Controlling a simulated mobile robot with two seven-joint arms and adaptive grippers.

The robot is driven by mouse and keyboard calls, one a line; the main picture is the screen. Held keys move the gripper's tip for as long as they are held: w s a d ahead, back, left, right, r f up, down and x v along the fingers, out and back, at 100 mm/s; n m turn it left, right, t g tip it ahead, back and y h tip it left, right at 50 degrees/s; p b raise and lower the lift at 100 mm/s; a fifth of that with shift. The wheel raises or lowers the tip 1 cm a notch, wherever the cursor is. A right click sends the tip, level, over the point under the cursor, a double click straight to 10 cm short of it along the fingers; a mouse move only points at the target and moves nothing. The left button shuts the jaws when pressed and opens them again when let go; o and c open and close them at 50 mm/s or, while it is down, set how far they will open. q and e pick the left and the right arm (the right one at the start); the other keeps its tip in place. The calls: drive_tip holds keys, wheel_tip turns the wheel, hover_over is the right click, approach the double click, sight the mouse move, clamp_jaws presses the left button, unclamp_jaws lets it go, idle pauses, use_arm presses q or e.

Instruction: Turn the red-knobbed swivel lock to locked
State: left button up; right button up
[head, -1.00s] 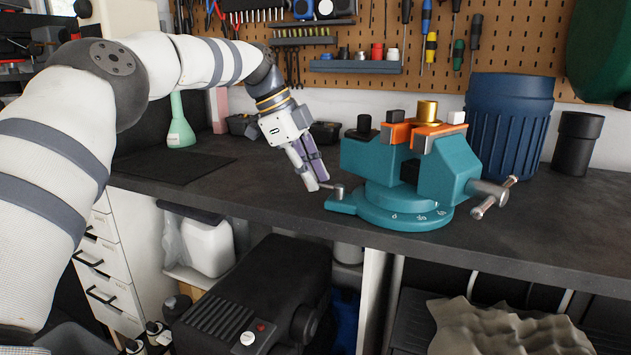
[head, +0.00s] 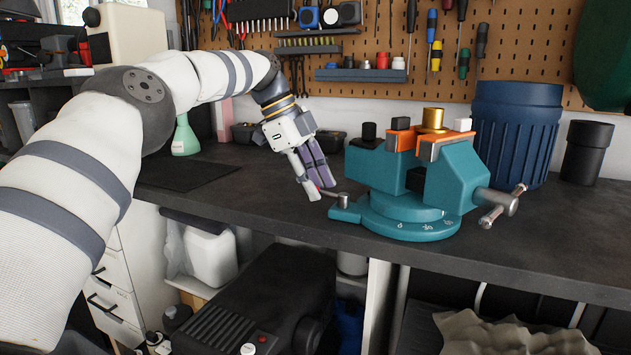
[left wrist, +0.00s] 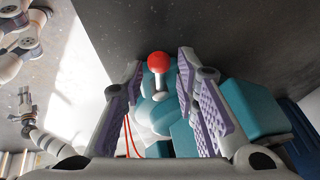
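The teal vise (head: 420,195) stands on the bench, on a round swivel base with a scale. Its swivel lock (head: 343,200) is a short metal lever at the base's left side, pointing left toward my gripper. Its red knob (left wrist: 158,61) shows clearly in the left wrist view, with the pale lever below it. My left gripper (head: 320,188) is at the lever's end, pointing down. In the left wrist view its two purple-padded fingers (left wrist: 160,62) are apart, one on each side of the knob, with gaps visible. What may be my right gripper (left wrist: 26,100) shows small at the left.
The dark bench top (head: 285,200) is clear left of the vise, up to its front edge. The vise's clamp handle (head: 500,205) sticks out at right. A blue ribbed bin (head: 513,130) and a black cup (head: 585,150) stand behind. A pegboard (head: 390,50) holds tools.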

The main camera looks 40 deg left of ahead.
use_arm(q)
drive_tip(key=s+a+r, duration=0.4)
drive_tip(key=s+a, duration=0.4)
drive_tip(key=a, duration=0.3)
drive_tip(key=shift+s+a+r, duration=0.15)
drive_tip(key=shift+s+r, duration=0.1)
